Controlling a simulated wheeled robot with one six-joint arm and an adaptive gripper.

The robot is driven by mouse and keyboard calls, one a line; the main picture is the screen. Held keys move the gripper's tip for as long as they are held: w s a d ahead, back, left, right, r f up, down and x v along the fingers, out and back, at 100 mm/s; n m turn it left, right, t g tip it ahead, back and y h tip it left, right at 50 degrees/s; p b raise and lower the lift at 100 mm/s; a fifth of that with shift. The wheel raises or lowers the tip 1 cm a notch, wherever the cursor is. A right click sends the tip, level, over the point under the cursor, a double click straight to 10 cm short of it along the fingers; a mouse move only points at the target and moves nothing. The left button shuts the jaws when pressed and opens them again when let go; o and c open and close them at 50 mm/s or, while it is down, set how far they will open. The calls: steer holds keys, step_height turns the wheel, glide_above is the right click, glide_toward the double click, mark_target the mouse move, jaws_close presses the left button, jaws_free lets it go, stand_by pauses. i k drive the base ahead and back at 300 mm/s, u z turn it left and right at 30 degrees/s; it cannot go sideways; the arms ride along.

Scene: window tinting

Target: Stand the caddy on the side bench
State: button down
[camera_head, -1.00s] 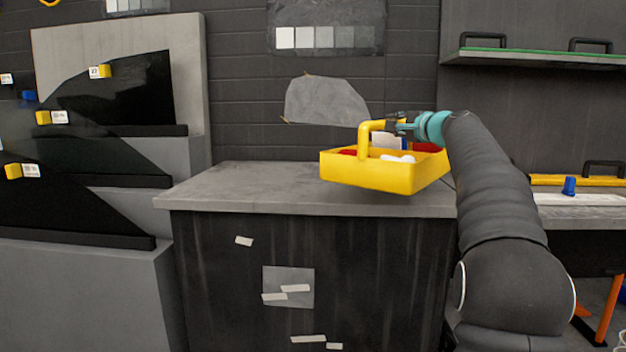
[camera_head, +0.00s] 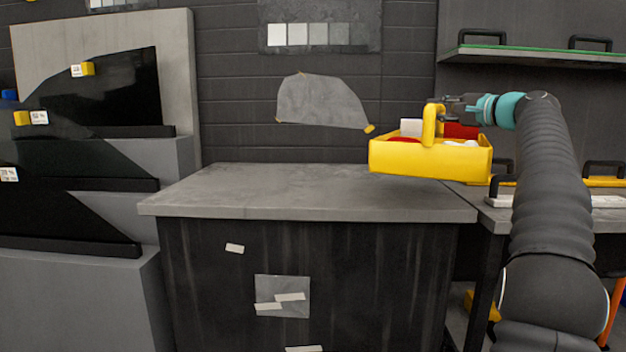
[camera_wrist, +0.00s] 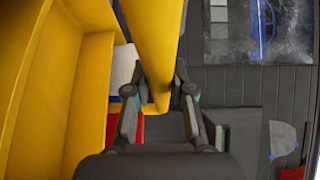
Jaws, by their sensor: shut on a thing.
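The yellow caddy (camera_head: 425,160) is an open tray with an upright handle, holding red and white items. It hangs in the air above the right end of the grey side bench top (camera_head: 290,190), its right part out past the bench's edge. My gripper (camera_head: 450,104) is shut on the caddy's handle near its top. In the wrist view my gripper (camera_wrist: 158,100) has a finger on each side of the yellow handle (camera_wrist: 152,45), and the caddy's wall (camera_wrist: 60,90) fills the left. The caddy looks roughly level.
The bench top is bare. At the left stands a grey rack (camera_head: 185,100) with dark film panels. At the right are a worktable (camera_head: 497,217) and, above it, a shelf (camera_head: 530,57) with black handles. A grey cut-out (camera_head: 318,100) hangs on the back wall.

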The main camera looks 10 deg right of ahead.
mark_target(353, 185)
steer(key=u, duration=0.05)
steer(key=i, duration=0.85)
